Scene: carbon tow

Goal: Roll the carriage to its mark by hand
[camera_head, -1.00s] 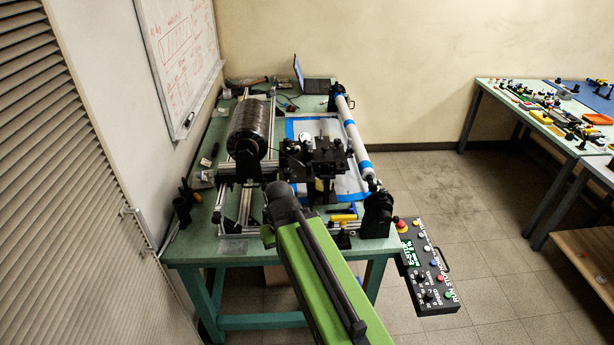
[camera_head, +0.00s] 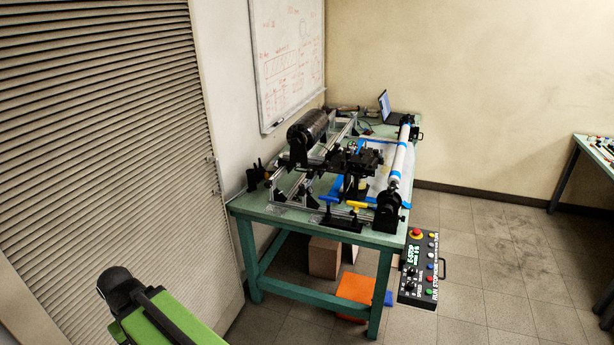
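The carriage appears to be the black block assembly (camera_head: 352,160) in the middle of the winding machine on the green table. It sits between a dark spool (camera_head: 312,126) on the left and a white tube with blue bands (camera_head: 401,158) on the right. I cannot make out its mark. My green arm (camera_head: 165,325) shows at the bottom left, in front of the shutter and well apart from the table. Its black joint shows, but my gripper's fingers do not.
The green table (camera_head: 268,205) stands against the wall under a whiteboard (camera_head: 287,58). A control box (camera_head: 420,268) with coloured buttons hangs at its front right corner. Boxes (camera_head: 324,257) and an orange item (camera_head: 355,290) lie beneath. Floor is open on the right.

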